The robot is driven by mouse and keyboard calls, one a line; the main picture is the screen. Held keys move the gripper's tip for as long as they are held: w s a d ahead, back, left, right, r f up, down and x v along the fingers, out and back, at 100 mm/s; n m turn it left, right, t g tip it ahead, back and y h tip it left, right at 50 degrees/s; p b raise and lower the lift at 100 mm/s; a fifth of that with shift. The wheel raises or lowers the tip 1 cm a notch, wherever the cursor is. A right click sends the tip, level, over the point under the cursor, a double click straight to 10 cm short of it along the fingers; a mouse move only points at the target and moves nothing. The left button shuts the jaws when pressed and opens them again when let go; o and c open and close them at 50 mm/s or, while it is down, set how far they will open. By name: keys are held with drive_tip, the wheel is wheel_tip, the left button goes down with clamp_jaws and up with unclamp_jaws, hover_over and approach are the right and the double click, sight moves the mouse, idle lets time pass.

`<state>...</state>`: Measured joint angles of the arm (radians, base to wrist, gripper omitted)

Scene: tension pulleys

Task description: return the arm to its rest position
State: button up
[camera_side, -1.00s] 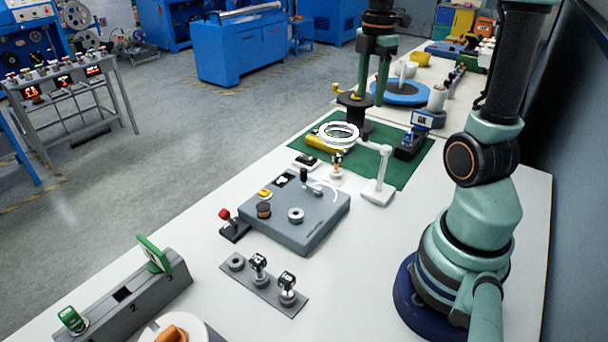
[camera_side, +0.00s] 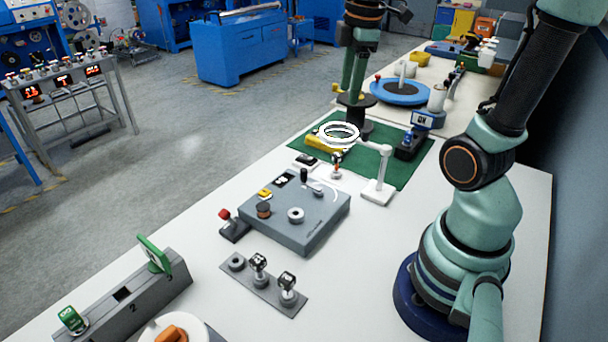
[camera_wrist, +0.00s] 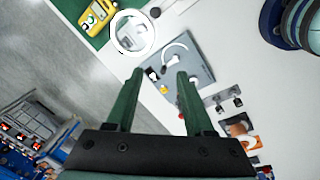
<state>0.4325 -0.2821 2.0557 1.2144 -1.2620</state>
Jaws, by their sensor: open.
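My gripper (camera_side: 352,76) is at the top centre of the side view, over the far part of the table, with its green fingers pointing down. In the wrist view my gripper (camera_wrist: 157,88) shows two green fingers spread apart with nothing between them. The grey pulley panel (camera_side: 300,215) lies on the white table, nearer the side camera than the fingers. It also shows in the wrist view (camera_wrist: 185,65), beyond and between the fingertips. In the side view the fingers partly overlap a black spool (camera_side: 358,112); I cannot tell the gap between them.
A white ring lamp (camera_side: 340,134) on a stand rises above the green mat (camera_side: 405,172). A grey holder with tools (camera_side: 262,285) and a slotted grey block (camera_side: 140,300) lie nearer. A red-knobbed lever (camera_side: 232,225) stands beside the panel.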

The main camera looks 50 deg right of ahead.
drive_tip(key=s+a+f+m+t, duration=0.1)
drive_tip(key=a+m+t, duration=0.3)
drive_tip(key=a+m, duration=0.5)
drive_tip(key=a+f, duration=0.1)
drive_tip(key=a, duration=0.3)
drive_tip(key=shift+a+m+y, duration=0.3)
drive_tip(key=shift+a+y, duration=0.05)
drive_tip(key=shift+y, duration=0.05)
idle(0.5)
